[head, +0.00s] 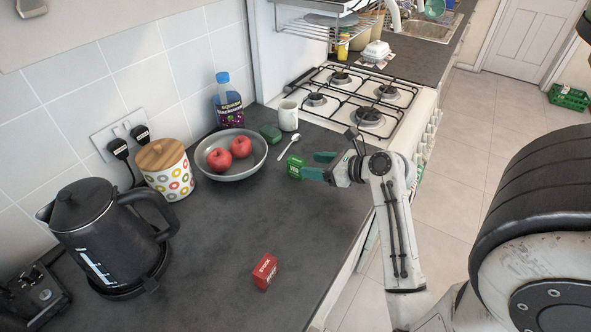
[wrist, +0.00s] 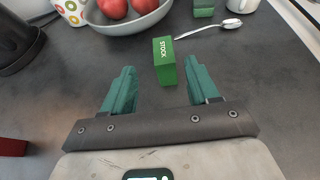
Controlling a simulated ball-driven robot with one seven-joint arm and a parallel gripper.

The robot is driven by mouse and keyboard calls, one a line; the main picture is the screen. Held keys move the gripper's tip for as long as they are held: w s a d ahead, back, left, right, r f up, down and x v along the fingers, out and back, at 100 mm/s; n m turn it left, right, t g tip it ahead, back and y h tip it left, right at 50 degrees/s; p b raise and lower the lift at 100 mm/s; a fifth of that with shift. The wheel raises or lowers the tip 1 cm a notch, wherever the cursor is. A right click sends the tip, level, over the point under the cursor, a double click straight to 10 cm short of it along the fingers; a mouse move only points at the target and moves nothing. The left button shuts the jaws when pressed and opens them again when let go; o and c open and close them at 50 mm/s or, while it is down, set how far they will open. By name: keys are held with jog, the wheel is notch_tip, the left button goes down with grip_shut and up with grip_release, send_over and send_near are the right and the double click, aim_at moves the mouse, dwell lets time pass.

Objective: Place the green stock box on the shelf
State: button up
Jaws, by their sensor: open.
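The green stock box (head: 295,167) stands on the dark counter in front of my gripper, with "STOCK" on its side in the wrist view (wrist: 165,62). My gripper (head: 318,165) is open, its two green fingers low over the counter and pointing at the box. In the wrist view the box is just beyond the fingertips (wrist: 159,72), roughly centred between them and not clasped. A metal wire rack with shelf levels (head: 303,29) is on the wall beyond the hob; its upper part is cut off.
A grey bowl with red apples (head: 217,172), a spoon (head: 289,149), a white mug (head: 288,115) and a dark green item (head: 270,133) are near the box. A red box (head: 265,270), a kettle (head: 105,230) and a hob (head: 365,101) are farther off.

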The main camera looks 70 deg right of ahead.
aim_at(300, 162)
jog(key=x, duration=0.6)
jog(key=p+x, duration=0.1)
jog(key=x, duration=0.1)
jog(key=shift+w+d+f, duration=0.1)
jog(key=shift+w+d, duration=0.25)
jog(key=shift+d, duration=0.05)
grip_shut()
dwell(0.3)
